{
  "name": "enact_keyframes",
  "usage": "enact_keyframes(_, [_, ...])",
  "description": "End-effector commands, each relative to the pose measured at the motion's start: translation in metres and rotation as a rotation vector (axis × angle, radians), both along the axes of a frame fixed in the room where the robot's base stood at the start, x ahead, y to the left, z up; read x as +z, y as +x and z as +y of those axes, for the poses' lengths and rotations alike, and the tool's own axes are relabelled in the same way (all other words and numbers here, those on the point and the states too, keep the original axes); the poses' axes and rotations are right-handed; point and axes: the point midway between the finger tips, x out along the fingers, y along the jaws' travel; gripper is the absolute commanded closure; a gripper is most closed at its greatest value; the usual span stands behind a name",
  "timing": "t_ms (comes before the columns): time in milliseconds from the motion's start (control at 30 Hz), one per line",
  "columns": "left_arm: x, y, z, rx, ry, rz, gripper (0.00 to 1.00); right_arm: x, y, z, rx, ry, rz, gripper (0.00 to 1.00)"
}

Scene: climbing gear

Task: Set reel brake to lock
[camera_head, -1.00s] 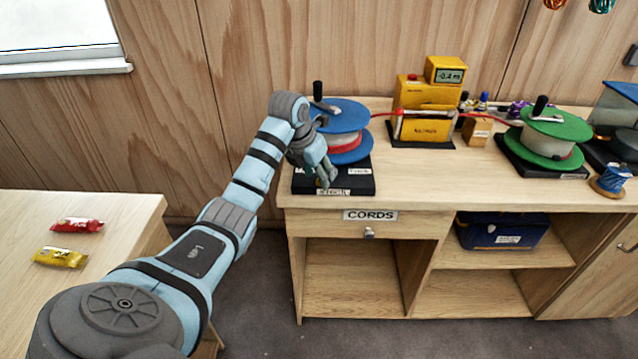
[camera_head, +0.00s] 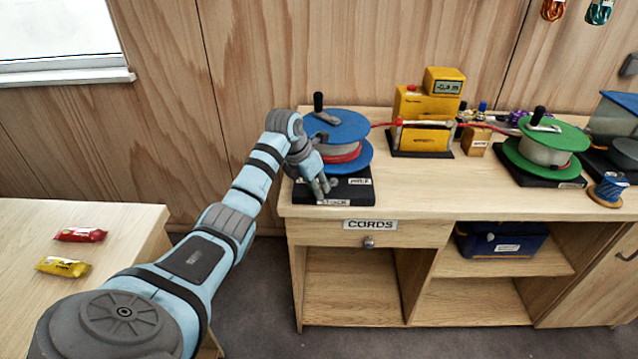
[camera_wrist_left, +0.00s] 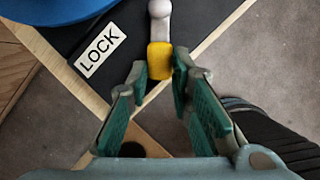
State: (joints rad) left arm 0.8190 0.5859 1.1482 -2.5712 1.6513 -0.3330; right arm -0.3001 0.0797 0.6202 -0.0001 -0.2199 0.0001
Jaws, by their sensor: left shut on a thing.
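The blue cord reel (camera_head: 340,122) stands on a black base (camera_head: 350,194) at the left end of the cabinet top. My left gripper (camera_head: 325,187) is at the front of that base, below the reel's lower disc. In the left wrist view, a small grey lever with a yellow end (camera_wrist_left: 160,55) lies between the fingertips of my left gripper (camera_wrist_left: 158,76), which is shut on it. A white LOCK label (camera_wrist_left: 100,50) is on the black base, left of the lever. The head view hides most of the lever behind the fingers. My right gripper is not in view.
A yellow measuring device (camera_head: 425,112) stands right of the reel, with red cord through it. A green reel (camera_head: 548,146) stands farther right. The CORDS drawer (camera_head: 400,232) is below the reel. A side table (camera_head: 110,235) holds two wrapped bars.

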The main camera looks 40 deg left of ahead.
Motion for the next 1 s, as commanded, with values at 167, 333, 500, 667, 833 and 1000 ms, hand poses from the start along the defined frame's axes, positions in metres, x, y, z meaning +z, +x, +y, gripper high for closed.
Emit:
enact_keyframes(167, [0.001, 0.001, 0.002, -0.037, 0.001, -0.004, 1.00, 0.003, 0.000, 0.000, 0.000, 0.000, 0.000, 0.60])
enact_keyframes(333, [0.001, 0.001, 0.003, -0.036, 0.001, -0.005, 0.74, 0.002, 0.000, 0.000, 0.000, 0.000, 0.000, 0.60])
enact_keyframes(500, [0.001, 0.001, 0.002, -0.035, 0.000, -0.004, 0.60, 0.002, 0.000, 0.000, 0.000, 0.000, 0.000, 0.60])
enact_keyframes(667, [0.001, 0.001, 0.002, -0.035, 0.000, -0.003, 0.60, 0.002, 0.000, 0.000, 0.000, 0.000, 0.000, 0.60])
enact_keyframes(833, [0.013, -0.003, 0.004, -0.034, 0.001, -0.006, 0.60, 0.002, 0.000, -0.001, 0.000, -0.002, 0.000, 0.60])
enact_keyframes(1000, [0.054, -0.020, 0.007, -0.035, 0.004, -0.007, 0.60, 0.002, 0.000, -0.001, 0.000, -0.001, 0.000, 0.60])
